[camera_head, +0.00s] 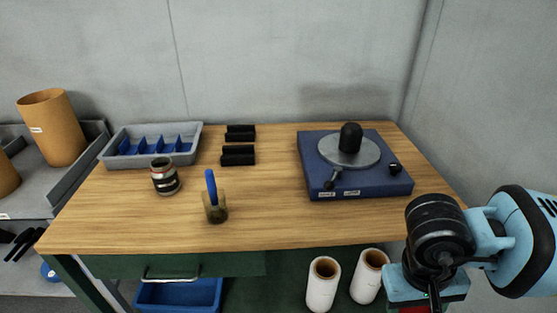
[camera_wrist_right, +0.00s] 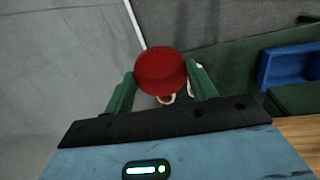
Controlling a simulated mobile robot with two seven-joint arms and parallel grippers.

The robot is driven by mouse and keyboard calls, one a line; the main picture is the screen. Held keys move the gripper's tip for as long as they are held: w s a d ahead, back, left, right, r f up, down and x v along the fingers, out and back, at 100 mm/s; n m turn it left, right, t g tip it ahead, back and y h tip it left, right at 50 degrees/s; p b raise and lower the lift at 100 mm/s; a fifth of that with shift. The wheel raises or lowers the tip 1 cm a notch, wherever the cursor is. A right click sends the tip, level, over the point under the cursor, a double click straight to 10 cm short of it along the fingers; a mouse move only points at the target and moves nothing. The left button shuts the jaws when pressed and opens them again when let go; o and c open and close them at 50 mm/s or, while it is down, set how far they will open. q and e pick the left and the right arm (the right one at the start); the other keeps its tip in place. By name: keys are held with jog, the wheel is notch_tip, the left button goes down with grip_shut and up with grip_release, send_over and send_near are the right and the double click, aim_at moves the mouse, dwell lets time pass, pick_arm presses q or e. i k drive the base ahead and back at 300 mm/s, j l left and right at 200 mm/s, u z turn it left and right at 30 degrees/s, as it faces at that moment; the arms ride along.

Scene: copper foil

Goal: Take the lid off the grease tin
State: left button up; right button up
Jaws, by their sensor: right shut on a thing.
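My right gripper (camera_wrist_right: 161,75) is shut on a round red lid (camera_wrist_right: 160,70), which sits between its two green fingers in the right wrist view. In the head view the right gripper (camera_head: 428,296) is at the bottom right, off the bench's front right corner, with a bit of red below it. A small tin (camera_head: 165,177) with dark, white and reddish bands stands upright on the left of the bench. Its top looks open and no lid shows on it. The right gripper is far from this tin. My left gripper is not in view.
A jar with a blue-handled brush (camera_head: 214,204) stands near the tin. Behind are a grey divided tray (camera_head: 192,156) and black blocks (camera_head: 239,155). A blue base with a turntable (camera_head: 357,180) stands at right. White rolls (camera_head: 322,285) are below. The bench middle is clear.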

aim_at(165, 176)
jog(key=i+l+u, duration=0.2)
jog(key=u, duration=0.25)
jog(key=i+l+u, duration=0.25)
jog(key=u, duration=0.15)
jog(key=i+l+u, duration=0.15)
jog(key=l+u, duration=0.3)
jog(key=i+l+u, duration=0.1)
jog(key=l+u, duration=0.2)
jog(key=u, duration=0.15)
jog(key=l+u, duration=0.4)
jog(key=i, duration=0.55)
